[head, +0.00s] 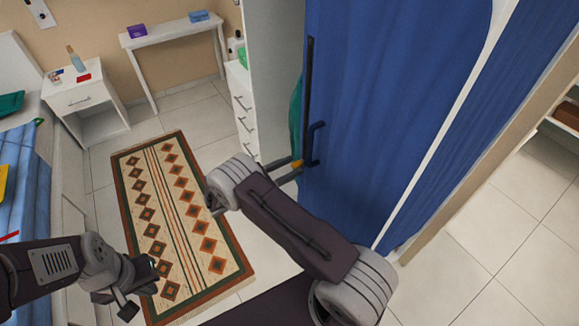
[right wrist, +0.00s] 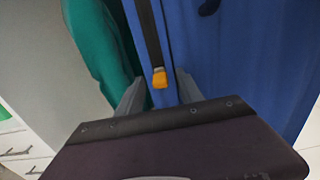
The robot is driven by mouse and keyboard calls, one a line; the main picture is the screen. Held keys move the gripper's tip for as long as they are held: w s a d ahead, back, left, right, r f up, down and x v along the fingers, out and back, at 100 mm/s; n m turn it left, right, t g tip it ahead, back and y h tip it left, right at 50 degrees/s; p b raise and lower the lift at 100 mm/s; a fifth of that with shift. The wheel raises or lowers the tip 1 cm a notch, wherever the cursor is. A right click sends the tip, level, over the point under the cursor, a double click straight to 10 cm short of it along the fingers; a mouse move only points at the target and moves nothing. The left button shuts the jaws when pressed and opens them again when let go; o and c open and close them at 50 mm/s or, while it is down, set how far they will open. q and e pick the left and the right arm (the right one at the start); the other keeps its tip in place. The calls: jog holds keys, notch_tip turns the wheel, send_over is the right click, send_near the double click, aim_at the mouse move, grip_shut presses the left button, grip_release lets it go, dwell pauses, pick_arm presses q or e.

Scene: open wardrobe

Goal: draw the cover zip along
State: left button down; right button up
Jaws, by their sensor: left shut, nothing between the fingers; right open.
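The blue cover (head: 390,110) hangs in the wardrobe, with a dark zip strip (head: 309,85) running down near its left edge. The orange zip pull (head: 297,163) is at the lower end of the strip. In the right wrist view the pull (right wrist: 160,77) lies between the spread fingers of my right gripper (right wrist: 159,92), which is open; I cannot tell whether either finger touches it. In the head view my right gripper (head: 288,171) is at the cover's left edge, partly hidden by my arm. My left gripper (head: 138,291) is shut and empty above the rug, away from the cover.
A dark handle-like loop (head: 315,145) is on the cover right of the strip. A green garment (right wrist: 100,50) hangs left of the cover. White drawers (head: 243,115) stand behind. A patterned rug (head: 175,215) lies on the floor; a bed (head: 25,165) is at left.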

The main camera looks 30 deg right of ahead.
grip_shut()
dwell(1.3)
